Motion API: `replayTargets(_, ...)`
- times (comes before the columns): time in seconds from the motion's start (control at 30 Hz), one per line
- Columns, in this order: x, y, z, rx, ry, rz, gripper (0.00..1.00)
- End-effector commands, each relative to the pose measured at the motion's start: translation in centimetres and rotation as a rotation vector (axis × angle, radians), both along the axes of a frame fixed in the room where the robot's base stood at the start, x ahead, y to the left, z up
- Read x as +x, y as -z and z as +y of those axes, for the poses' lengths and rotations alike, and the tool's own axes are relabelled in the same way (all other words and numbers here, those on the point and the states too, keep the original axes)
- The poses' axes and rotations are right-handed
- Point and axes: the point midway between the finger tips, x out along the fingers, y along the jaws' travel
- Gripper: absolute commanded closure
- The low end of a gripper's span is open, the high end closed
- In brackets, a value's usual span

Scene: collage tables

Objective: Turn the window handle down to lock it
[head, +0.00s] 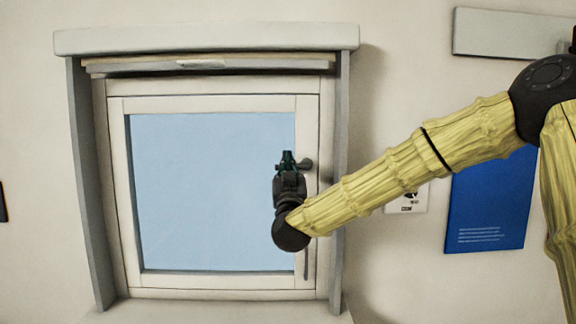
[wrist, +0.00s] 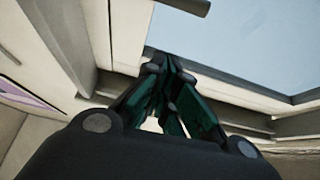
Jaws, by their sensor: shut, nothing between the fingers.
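The window (head: 115,190) has a white frame and a pale blue pane. Its dark handle (head: 307,164) is on the right stile of the sash, and its left part is hidden behind my gripper. My gripper (head: 288,156) is in front of the pane's right edge, its fingers pointing up, just left of the handle's visible end. I cannot tell whether they touch. In the wrist view my gripper (wrist: 158,65) has its green-black fingers together at the tips, with nothing between them. A dark rod (wrist: 188,5), which looks like the handle, crosses the top edge, apart from the fingertips.
A thin grey vertical bar (head: 306,263) shows lower on the right stile. A grey side board (head: 341,150) borders the window at right. A blue poster (head: 488,200) and a grey panel (head: 505,35) are on the wall behind my arm. The space before the pane's left is free.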

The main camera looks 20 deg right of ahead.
Motion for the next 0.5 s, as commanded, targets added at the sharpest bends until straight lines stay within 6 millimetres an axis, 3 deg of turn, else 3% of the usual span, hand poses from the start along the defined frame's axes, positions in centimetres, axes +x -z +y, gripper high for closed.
replayTargets(0.43,6.3,-4.1,-1.7,0.000,0.001,0.001,1.00)
replayTargets(0.5,6.3,-2.7,-1.7,-0.001,0.000,0.005,1.00)
